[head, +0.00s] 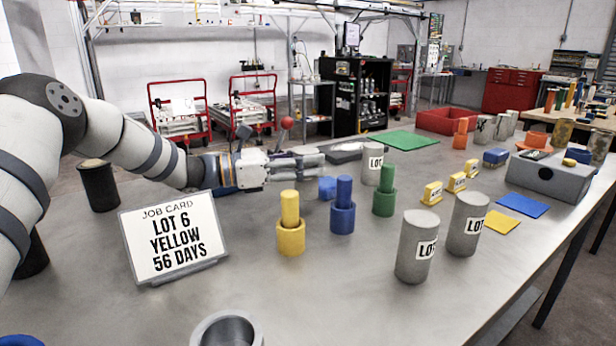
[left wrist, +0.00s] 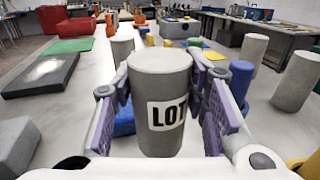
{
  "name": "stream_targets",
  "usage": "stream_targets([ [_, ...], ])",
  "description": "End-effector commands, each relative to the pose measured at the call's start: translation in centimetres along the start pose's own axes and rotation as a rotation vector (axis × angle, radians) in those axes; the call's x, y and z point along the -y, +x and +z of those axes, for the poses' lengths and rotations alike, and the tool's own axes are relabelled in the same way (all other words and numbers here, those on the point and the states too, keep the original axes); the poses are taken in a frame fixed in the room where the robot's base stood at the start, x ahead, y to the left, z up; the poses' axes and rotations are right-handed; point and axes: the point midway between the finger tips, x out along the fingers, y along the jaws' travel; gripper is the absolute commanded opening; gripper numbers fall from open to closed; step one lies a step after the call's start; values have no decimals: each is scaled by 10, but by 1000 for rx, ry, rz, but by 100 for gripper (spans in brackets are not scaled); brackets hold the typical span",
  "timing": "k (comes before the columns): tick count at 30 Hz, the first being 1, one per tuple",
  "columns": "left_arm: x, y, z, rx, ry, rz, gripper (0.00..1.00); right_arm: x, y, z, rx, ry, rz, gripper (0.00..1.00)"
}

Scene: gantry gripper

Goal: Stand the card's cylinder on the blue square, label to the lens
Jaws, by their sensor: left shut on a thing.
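The job card (head: 173,238) reads "LOT 6 YELLOW 56 DAYS". My left gripper (head: 322,162) is shut on a grey cylinder (left wrist: 160,80) with a white "LOT" label, upright between the fingers in the left wrist view; its number is unreadable. In the head view a labelled grey cylinder (head: 377,175) shows just right of the gripper; I cannot tell whether it is the same one. Two more labelled grey cylinders (head: 416,265) (head: 465,235) stand nearer. The blue square (head: 523,204) lies bare before a grey box with a dark round lens (head: 545,173). My right gripper is not in view.
Yellow (head: 290,235), blue (head: 342,215) and green (head: 384,202) pegs in cups stand near the gripper. A blue block (head: 327,188) sits nearby. More cylinders stand at the back right.

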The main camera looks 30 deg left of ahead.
Motion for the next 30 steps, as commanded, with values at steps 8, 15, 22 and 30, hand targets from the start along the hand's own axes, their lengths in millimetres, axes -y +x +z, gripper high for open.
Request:
stream_targets([
  [8,1,0,-25,-1,-2,-1,0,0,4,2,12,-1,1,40],
  [15,1,0,-30,-3,-4,0,44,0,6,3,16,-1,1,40],
  [22,2,0,-30,-3,-4,0,60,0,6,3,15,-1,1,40],
  [30,0,-15,-23,0,-3,4,60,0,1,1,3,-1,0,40],
])
